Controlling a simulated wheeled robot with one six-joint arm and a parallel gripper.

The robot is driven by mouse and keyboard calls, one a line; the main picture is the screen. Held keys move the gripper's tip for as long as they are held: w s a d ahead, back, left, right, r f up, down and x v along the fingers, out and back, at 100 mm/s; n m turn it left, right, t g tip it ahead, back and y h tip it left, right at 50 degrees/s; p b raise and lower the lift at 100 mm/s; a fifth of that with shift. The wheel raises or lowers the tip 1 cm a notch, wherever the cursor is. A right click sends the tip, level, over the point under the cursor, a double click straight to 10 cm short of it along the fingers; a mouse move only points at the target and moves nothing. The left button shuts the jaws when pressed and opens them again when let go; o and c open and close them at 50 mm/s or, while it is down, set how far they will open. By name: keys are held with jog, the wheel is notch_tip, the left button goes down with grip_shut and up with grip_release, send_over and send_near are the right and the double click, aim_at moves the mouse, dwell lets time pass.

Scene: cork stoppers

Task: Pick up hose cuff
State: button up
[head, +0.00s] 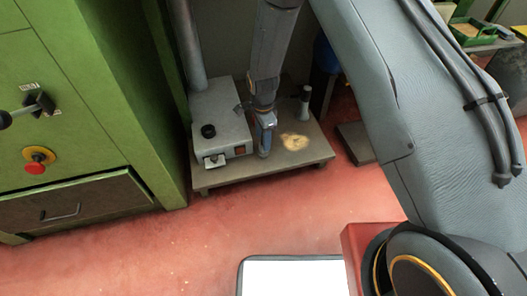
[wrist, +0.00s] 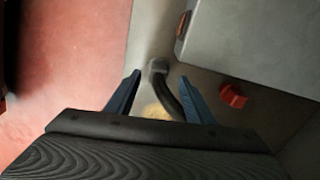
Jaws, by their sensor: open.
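A dark grey, curved tube-like piece with a rounded end, which looks like the hose cuff (wrist: 159,67), shows between my fingers in the wrist view. Its lower part is hidden behind my gripper's palm. My gripper (wrist: 160,78) is open, with one blue finger on each side of it in the picture. I cannot tell whether they touch it. In the head view my gripper (head: 264,153) points down beside the grey box, low over the platform.
The grey box (head: 221,128) with a black knob is close on the gripper's left. A red knob (wrist: 232,96) sticks out near one finger. A tan patch (head: 294,141) lies on the low platform (head: 316,155).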

jog(key=shift+s+d+f+b, duration=0.1)
jog(key=shift+f+b, duration=1.7)
jog(key=shift+f, duration=1.6)
jog(key=shift+c, duration=0.3)
jog(key=c, duration=0.9)
jog(key=shift+o, duration=0.2)
jog(key=shift+r, duration=0.1)
